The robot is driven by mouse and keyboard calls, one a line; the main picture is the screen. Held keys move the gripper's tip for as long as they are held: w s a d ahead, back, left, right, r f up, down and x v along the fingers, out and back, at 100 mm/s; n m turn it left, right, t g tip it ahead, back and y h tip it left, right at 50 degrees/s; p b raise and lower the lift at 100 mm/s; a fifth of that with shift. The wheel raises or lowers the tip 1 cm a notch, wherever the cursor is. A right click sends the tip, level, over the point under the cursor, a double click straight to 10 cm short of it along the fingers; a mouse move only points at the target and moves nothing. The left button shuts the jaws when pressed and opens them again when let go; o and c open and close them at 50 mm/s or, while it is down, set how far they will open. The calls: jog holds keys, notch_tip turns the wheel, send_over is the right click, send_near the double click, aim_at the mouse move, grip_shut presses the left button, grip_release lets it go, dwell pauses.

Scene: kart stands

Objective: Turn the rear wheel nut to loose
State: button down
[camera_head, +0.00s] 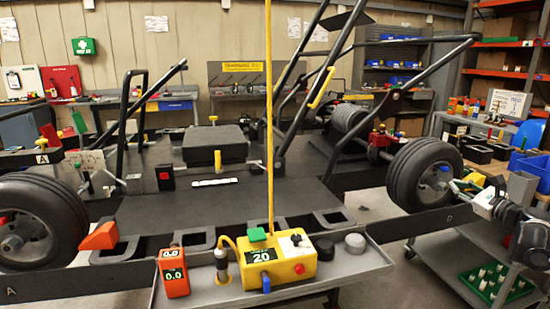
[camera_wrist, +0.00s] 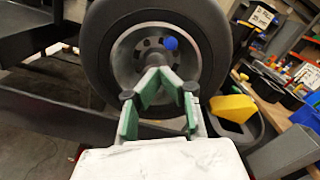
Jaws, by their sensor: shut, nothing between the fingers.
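A black-tyred wheel (camera_head: 425,175) with a grey rim stands at the right of the kart in the head view. In the wrist view the wheel (camera_wrist: 210,45) fills the top middle, with a round blue knob (camera_wrist: 170,43) on its rim. My gripper (camera_head: 458,186) is just right of this wheel in the head view. In the wrist view my gripper (camera_wrist: 157,72) has its green-padded fingers drawn together in front of the hub, empty. The wheel nut is hidden or not clear behind the fingertips, and I cannot tell whether they touch it.
A second wheel (camera_head: 38,222) is at the left. A tray (camera_head: 325,277) in front holds a yellow control box (camera_head: 270,262) and an orange meter (camera_head: 173,272). At the right, a yellow-topped bin (camera_wrist: 232,108) and a workbench edge lie close to my gripper.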

jog(key=shift+w+a, duration=0.2)
jog(key=shift+w, duration=1.2)
jog(key=shift+f, duration=0.15)
jog(key=shift+s+a+f+b, duration=0.1)
jog(key=shift+a+f+b, duration=0.1)
jog(key=shift+a+b, duration=0.45)
jog(key=shift+s+a+f+b, duration=0.1)
jog(key=shift+a+f+b, duration=0.25)
jog(key=shift+a+b, duration=0.1)
jog(key=shift+a+r, duration=0.2)
jog(key=shift+a, duration=0.05)
send_near(444, 186)
jog(key=shift+w+a+r, duration=0.25)
jog(key=shift+w+a, duration=0.3)
jog(key=shift+a, duration=0.05)
jog(key=shift+w+a+r, duration=0.25)
jog(key=shift+w+a, duration=0.25)
jog(key=shift+a, duration=0.1)
